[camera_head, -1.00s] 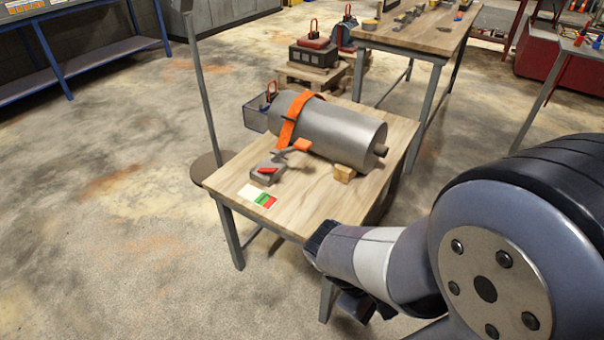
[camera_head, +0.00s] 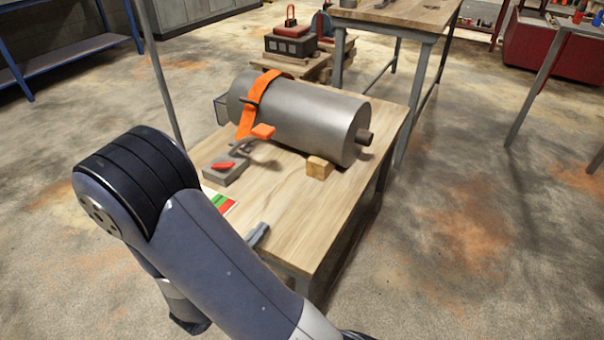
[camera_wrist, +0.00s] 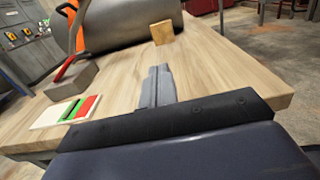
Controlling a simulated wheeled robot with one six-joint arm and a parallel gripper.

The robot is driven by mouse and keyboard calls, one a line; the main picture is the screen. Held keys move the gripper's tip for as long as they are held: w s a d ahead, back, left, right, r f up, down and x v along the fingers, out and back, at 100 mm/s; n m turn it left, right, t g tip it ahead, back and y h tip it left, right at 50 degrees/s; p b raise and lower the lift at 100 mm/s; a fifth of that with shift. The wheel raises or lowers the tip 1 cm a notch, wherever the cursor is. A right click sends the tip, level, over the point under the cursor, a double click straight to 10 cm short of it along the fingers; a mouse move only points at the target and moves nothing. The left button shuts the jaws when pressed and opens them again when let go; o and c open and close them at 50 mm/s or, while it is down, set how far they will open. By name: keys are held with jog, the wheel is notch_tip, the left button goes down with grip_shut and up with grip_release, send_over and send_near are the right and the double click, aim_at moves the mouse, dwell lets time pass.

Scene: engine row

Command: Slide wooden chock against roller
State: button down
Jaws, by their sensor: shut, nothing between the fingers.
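The wooden chock (camera_head: 319,167) is a small light block on the table, at the near side of the grey roller (camera_head: 305,115), toward its right end. I cannot tell whether the chock touches the roller. In the wrist view the chock (camera_wrist: 162,32) stands beyond my fingertips, with the roller (camera_wrist: 125,22) behind it and to the left. My gripper (camera_wrist: 157,68) is shut and empty, its fingers together over the tabletop, pointing toward the chock with bare wood between. In the head view my fingertips (camera_head: 262,230) show at the table's near edge; my arm hides the rest.
An orange strap (camera_head: 253,105) wraps the roller's left part. A grey block with a red piece (camera_head: 224,168) and a red-green-white card (camera_head: 219,203) lie on the table (camera_head: 300,215) to the left. The tabletop between fingertips and chock is clear.

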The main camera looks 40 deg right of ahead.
aim_at(315, 166)
jog(key=b+x, duration=0.4)
jog(key=x, duration=1.9)
jog(key=shift+s+d, duration=0.1)
jog(key=shift+d, duration=0.1)
jog(key=shift+x, duration=1.15)
jog(key=shift+a, duration=0.1)
